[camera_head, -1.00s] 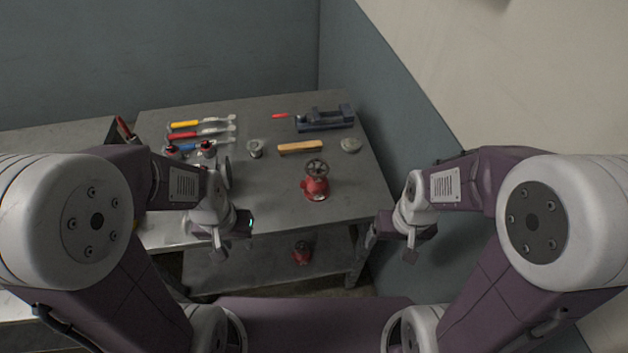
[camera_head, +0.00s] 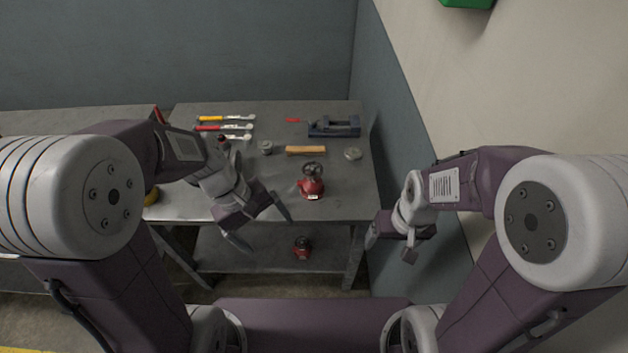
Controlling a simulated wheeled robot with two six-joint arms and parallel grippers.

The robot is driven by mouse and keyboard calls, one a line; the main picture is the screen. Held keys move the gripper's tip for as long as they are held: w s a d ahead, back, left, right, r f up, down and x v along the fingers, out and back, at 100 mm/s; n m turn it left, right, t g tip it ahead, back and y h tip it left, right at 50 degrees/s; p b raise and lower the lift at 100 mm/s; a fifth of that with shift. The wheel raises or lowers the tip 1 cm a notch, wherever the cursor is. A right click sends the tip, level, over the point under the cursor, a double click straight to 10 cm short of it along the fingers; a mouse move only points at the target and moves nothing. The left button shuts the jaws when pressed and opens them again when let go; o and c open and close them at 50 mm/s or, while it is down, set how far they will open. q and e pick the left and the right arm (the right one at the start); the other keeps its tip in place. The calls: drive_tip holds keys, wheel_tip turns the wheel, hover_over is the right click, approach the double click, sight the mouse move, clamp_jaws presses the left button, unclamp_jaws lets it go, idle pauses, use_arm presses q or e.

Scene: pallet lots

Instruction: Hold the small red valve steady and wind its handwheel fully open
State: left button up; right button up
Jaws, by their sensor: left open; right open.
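The small red valve (camera_head: 312,187) stands upright on the grey workbench (camera_head: 345,206), near its front edge. Its dark handwheel (camera_head: 313,169) is on top. My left gripper (camera_head: 265,226) is open and empty, to the left of the valve and at the bench's front edge, apart from the valve. My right gripper (camera_head: 390,245) is open and empty, to the right of the bench and lower in the picture than the valve. Another red valve-like object (camera_head: 302,247) sits on the shelf below the bench top.
A wooden-coloured block (camera_head: 305,150), a dark vise (camera_head: 334,127), a round grey piece (camera_head: 353,153) and a small metal part (camera_head: 265,147) lie behind the valve. Several coloured-handled tools (camera_head: 225,127) lie at the back left. A wall rises close on the right.

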use_arm(q)
drive_tip(key=w+d+n+h+b, duration=0.2)
drive_tip(key=w+d+n+h, duration=0.35)
drive_tip(key=w, duration=0.35)
drive_tip(key=n+t+h+b, duration=0.4)
drive_tip(key=n+h, duration=0.1)
drive_tip(key=n, duration=0.2)
hover_over(303, 186)
drive_tip(key=s+a, duration=0.1)
drive_tip(key=a, duration=0.3)
wheel_tip(303, 186, down, 8)
drive_tip(key=a+f, duration=0.1)
drive_tip(key=f, duration=0.1)
drive_tip(key=a+f+n, duration=0.1)
drive_tip(key=f, duration=0.1)
drive_tip(key=a+f+n, duration=0.1)
drive_tip(key=f, duration=0.2)
drive_tip(key=shift+s+a+t, duration=0.1)
drive_tip(key=shift+s+t, duration=0.2)
drive_tip(key=shift+s, duration=0.1)
drive_tip(key=shift+a+f+b, duration=0.2)
drive_tip(key=shift+f+b, duration=0.1)
drive_tip(key=shift+b, duration=0.05)
drive_tip(key=b+x, duration=0.3)
drive_tip(key=x, duration=0.6)
drive_tip(key=shift+s+a+f, duration=0.1)
drive_tip(key=shift+f, duration=0.05)
drive_tip(key=shift+w+d, duration=0.2)
drive_tip(key=shift+d, duration=0.35)
